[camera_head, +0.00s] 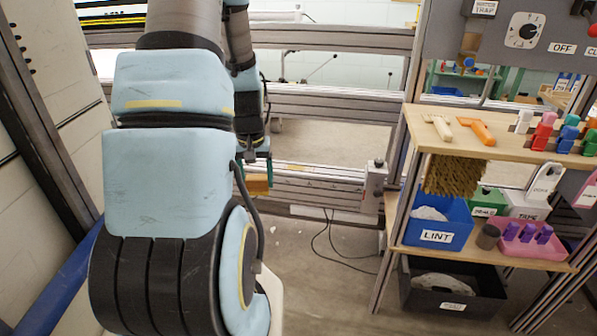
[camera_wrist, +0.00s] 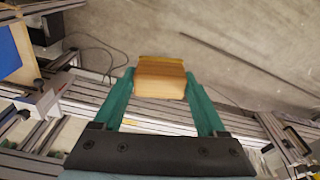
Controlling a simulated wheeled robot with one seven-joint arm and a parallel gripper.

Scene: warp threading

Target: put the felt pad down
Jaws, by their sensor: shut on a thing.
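The felt pad (camera_head: 257,186) appears as a small tan, wood-coloured block with a thin yellow layer along its far edge in the wrist view (camera_wrist: 160,80). My gripper (camera_head: 255,170) has teal fingers, shut on the pad's two sides. It holds the pad in the air in front of the grey metal rails, left of the shelf unit. In the wrist view the pad sits between the fingertips, above the floor. My arm hides part of the head view's left side.
A wooden shelf (camera_head: 460,140) at the right carries an orange tool (camera_head: 478,131), coloured clips and a hanging brown brush (camera_head: 455,176). Below are a blue LINT bin (camera_head: 438,222), a pink tray (camera_head: 530,243) and a black bin (camera_head: 455,293). Metal rails (camera_head: 320,190) cross behind my gripper. A black cable (camera_head: 335,255) lies on the floor.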

